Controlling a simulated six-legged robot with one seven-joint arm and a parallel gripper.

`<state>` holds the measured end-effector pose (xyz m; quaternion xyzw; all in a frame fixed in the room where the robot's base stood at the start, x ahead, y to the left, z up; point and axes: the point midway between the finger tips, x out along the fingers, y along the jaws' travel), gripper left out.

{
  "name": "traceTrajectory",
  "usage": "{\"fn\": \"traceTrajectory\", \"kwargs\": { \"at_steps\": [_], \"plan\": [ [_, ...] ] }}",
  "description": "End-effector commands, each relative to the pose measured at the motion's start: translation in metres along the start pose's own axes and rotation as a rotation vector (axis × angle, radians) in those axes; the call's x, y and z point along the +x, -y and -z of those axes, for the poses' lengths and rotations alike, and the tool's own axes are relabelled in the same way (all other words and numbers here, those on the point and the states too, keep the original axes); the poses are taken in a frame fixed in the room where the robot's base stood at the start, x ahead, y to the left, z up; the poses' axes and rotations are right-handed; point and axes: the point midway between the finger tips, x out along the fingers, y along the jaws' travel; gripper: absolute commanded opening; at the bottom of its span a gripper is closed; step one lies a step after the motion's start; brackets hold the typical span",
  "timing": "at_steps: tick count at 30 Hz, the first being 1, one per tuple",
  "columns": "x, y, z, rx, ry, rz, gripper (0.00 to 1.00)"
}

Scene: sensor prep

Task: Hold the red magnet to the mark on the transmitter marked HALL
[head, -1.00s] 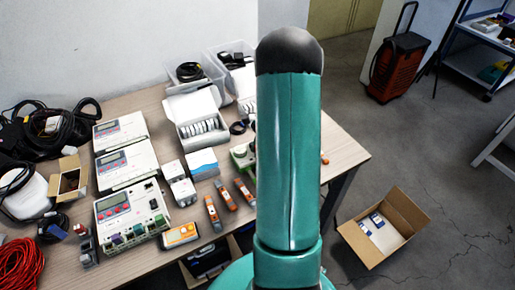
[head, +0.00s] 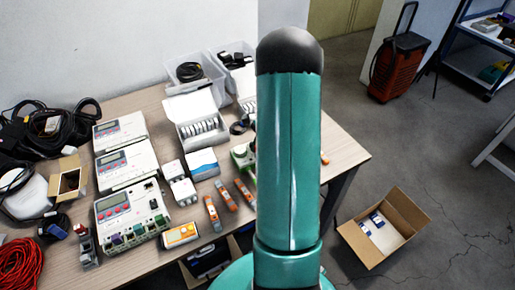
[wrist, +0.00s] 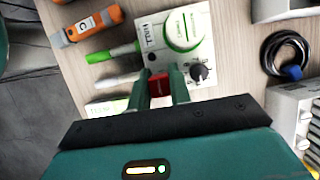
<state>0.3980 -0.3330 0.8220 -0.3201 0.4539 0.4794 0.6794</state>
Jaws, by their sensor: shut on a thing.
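The red magnet (wrist: 159,84) is between the two fingers of my gripper (wrist: 161,88), which is shut on it. The transmitter (wrist: 205,45) is a white box with a green-ringed round dial and a black knob. Upside-down lettering that seems to read HALL (wrist: 150,32) is on its left part. The magnet is at the near edge of the transmitter in the wrist view; I cannot tell whether they touch. A small dark round spot (wrist: 152,57) shows just beyond the magnet. In the head view the transmitter (head: 240,155) is partly hidden by my arm, and my gripper is hidden.
An orange handheld tool (wrist: 88,27) and a green-tipped probe (wrist: 110,54) lie left of the transmitter. A coiled black cable (wrist: 285,52) lies to the right. A white multi-button unit (head: 130,215) and a box of discs (head: 200,125) stand on the table (head: 345,150).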

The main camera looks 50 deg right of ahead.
Motion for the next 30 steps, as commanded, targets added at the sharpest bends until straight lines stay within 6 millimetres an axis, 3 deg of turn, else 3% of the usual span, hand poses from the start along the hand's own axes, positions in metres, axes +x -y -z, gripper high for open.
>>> {"fn": "traceTrajectory", "kwargs": {
  "at_steps": [8, 30],
  "plan": [
    [-0.004, 0.000, -0.002, 0.000, -0.001, 0.001, 0.05],
    [-0.054, 0.000, -0.022, 0.000, -0.001, 0.001, 0.05]
  ]
}}
